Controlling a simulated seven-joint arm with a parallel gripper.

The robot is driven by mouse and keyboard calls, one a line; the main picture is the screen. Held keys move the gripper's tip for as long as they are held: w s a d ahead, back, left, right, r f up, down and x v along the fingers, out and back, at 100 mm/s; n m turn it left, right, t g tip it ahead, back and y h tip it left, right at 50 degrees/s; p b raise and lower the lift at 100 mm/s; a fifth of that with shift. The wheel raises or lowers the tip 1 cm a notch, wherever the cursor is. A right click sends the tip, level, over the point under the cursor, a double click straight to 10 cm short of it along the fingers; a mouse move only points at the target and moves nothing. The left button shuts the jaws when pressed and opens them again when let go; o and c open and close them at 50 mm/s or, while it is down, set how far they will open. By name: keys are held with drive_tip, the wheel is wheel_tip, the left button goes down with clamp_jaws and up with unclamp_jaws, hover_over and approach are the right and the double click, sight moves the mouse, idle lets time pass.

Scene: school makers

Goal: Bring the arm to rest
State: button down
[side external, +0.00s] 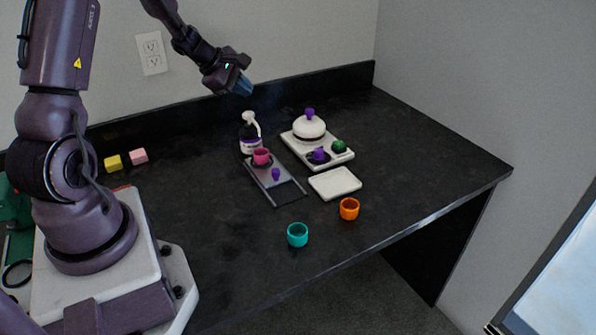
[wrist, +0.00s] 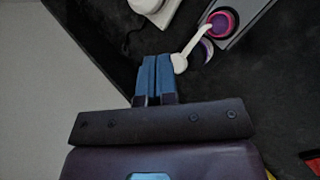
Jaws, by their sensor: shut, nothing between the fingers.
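My gripper (side external: 240,87) hangs in the air above the back of the black table (side external: 400,150), higher than everything standing there. Its blue fingers (wrist: 157,78) are together in the wrist view, with nothing between them. The gripper touches nothing.
A grey tray (side external: 290,192) holds a magenta cup (side external: 261,157). A white tray (side external: 334,183), a board with a white lidded pot (side external: 309,128), a teal cup (side external: 297,235) and an orange cup (side external: 349,209) stand right and front. Yellow (side external: 113,163) and pink (side external: 138,157) blocks lie left.

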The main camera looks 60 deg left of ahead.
drive_tip(key=s+d+r+m+g, duration=0.1)
drive_tip(key=s+d+r+m, duration=0.4)
drive_tip(key=d+m, duration=0.3)
drive_tip(key=s+d+r+m, duration=0.5)
drive_tip(key=d+m, duration=0.3)
drive_tip(key=d, duration=0.3)
drive_tip(key=s+d+r+m+g, duration=0.1)
drive_tip(key=s+d+r+m, duration=0.4)
drive_tip(key=d+m, duration=0.4)
drive_tip(key=shift+s+d+r+g+y, duration=0.3)
drive_tip(key=shift+s+d+r, duration=0.1)
drive_tip(key=shift+s, duration=0.35)
